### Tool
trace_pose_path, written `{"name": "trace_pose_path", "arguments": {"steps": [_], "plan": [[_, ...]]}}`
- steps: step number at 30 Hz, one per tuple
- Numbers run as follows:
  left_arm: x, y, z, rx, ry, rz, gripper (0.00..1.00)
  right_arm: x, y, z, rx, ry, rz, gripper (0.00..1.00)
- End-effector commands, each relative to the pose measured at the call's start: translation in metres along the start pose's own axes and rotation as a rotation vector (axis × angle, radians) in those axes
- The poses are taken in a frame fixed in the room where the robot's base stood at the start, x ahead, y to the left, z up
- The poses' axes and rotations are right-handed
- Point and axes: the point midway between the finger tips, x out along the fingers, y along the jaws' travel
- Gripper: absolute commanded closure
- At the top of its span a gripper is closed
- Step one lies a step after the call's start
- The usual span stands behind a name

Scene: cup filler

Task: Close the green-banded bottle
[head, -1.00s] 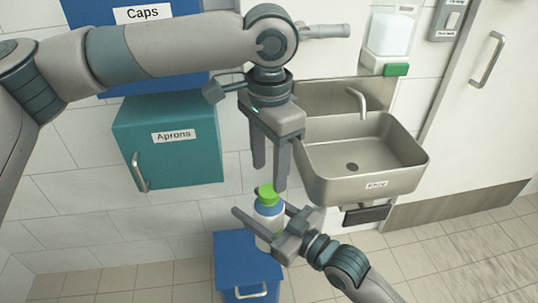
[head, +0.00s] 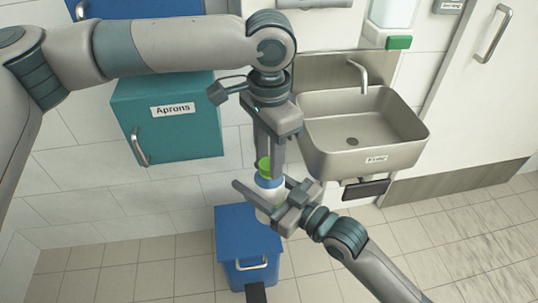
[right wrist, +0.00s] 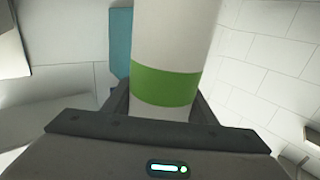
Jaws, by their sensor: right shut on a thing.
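The white bottle (right wrist: 175,40) has a green band (right wrist: 165,86) in the right wrist view. In the head view its blue shoulder (head: 270,182) shows below a green cap (head: 263,168). My right gripper (head: 268,196) is shut on the bottle's body and holds it roughly upright above a blue bin. My left gripper (head: 269,160) points down from above with its fingers at the cap. One finger hides part of the cap, so I cannot tell whether the fingers grip it or how the cap sits on the neck.
A teal Aprons box (head: 170,122) hangs on the wall to the left. A steel sink (head: 362,130) stands to the right. The blue bin (head: 246,240) is on the floor below the bottle. The tiled floor (head: 440,262) at right is clear.

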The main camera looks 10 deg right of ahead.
Motion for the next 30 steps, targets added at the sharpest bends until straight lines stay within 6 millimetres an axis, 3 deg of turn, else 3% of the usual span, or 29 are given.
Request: {"name": "trace_pose_path", "arguments": {"steps": [11,12,14,25,30], "plan": [[0.000,0.000,0.000,0.002,0.000,-0.001,0.95,0.000,0.000,0.000,0.000,0.000,0.000,1.00],[0.000,0.000,0.000,0.002,0.000,-0.001,0.59,0.000,0.000,0.000,0.000,0.000,0.000,1.00],[0.000,0.000,0.000,0.002,0.000,-0.001,0.47,0.000,0.000,0.000,0.000,0.000,0.000,1.00],[-0.002,0.000,0.000,0.002,0.000,-0.001,0.47,0.000,0.000,0.000,0.000,0.000,0.000,1.00],[-0.013,-0.001,-0.001,0.002,0.002,-0.002,0.47,0.000,0.000,0.000,0.000,0.000,0.000,1.00]]}}
